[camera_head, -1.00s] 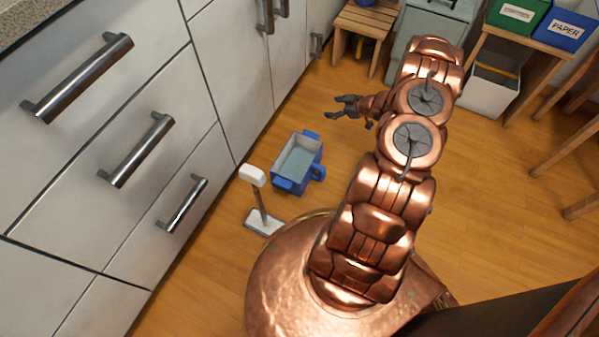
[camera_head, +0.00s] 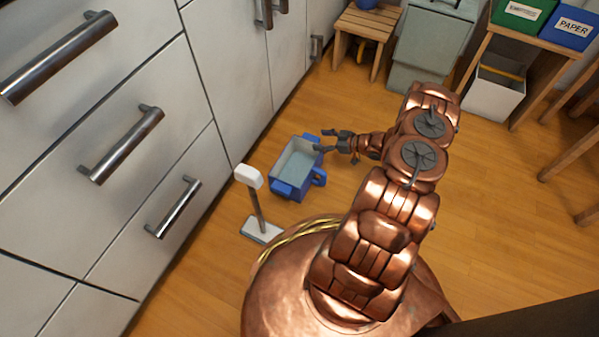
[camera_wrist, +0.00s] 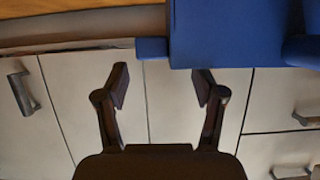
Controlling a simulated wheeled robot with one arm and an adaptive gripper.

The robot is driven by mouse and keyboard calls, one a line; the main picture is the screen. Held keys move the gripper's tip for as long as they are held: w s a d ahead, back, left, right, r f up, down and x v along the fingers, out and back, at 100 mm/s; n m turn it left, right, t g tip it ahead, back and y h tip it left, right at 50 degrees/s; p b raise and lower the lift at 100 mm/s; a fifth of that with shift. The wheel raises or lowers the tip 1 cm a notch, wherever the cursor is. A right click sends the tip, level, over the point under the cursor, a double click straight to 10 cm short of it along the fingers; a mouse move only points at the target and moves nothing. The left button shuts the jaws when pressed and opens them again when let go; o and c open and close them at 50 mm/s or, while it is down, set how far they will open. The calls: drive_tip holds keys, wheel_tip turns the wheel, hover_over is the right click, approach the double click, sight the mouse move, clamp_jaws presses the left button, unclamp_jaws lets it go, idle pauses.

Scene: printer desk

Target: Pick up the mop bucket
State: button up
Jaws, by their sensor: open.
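The blue mop bucket (camera_head: 297,169) stands on the wooden floor in front of the white cabinets, with a grey inside and a blue handle piece at its right side. My gripper (camera_head: 322,142) is at the bucket's upper right in the head view, its fingertips close to the rim. I cannot tell whether they touch it. In the wrist view, the bucket's blue side (camera_wrist: 228,35) fills the upper right, and my gripper (camera_wrist: 162,82) shows two spread fingers with nothing between them.
White cabinets with metal handles (camera_head: 174,207) line the left. A small white-headed stand (camera_head: 249,177) is beside the bucket. A wooden stool (camera_head: 369,30), a grey-green cabinet (camera_head: 437,40) and a white bin (camera_head: 496,88) stand at the back. Open floor lies to the right.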

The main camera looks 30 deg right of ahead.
sight(313, 139)
drive_tip(key=b+x, duration=0.2)
drive_tip(key=x, duration=0.1)
drive_tip(key=shift+w+f, duration=0.25)
drive_tip(key=shift+f, duration=0.1)
drive_tip(key=shift+w+a, duration=0.1)
drive_tip(key=shift+w, duration=0.25)
clamp_jaws()
